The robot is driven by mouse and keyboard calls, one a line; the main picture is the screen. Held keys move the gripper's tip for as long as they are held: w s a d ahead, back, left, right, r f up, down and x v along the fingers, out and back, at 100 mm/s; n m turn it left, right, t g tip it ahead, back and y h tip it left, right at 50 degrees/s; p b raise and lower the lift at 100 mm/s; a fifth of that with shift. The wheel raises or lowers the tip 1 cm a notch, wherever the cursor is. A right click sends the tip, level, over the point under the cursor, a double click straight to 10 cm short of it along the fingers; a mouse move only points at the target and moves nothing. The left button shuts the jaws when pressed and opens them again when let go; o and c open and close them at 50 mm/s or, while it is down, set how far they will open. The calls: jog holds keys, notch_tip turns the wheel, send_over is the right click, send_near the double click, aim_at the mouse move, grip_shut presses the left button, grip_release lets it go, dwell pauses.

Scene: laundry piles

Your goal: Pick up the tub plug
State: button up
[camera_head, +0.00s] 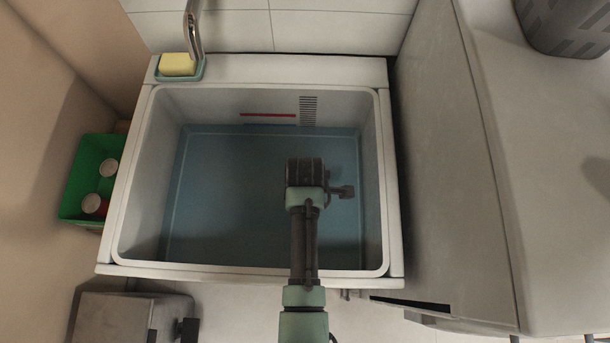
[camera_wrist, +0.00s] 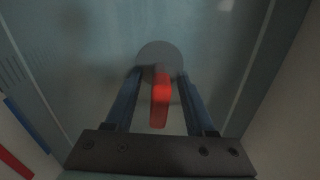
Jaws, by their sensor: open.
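The tub plug shows in the wrist view as a round grey disc (camera_wrist: 160,53) with an upright red grip (camera_wrist: 161,98). It is inside the tub, against the blue-grey bottom. My gripper (camera_wrist: 160,76) is open, with one blue finger on each side of the red grip. Gaps show between the fingers and the grip, and I cannot tell whether the fingertips touch the disc. In the head view my arm reaches down into the white tub (camera_head: 125,185). The wrist hides the plug and the fingers there.
The tub walls surround my gripper, with the right wall nearer. A faucet (camera_head: 193,30) and a yellow sponge (camera_head: 177,64) are at the back left rim. A green crate (camera_head: 75,180) with cans stands left of the tub. A grey cabinet (camera_head: 440,150) stands close on the right.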

grip_shut()
dwell(0.4)
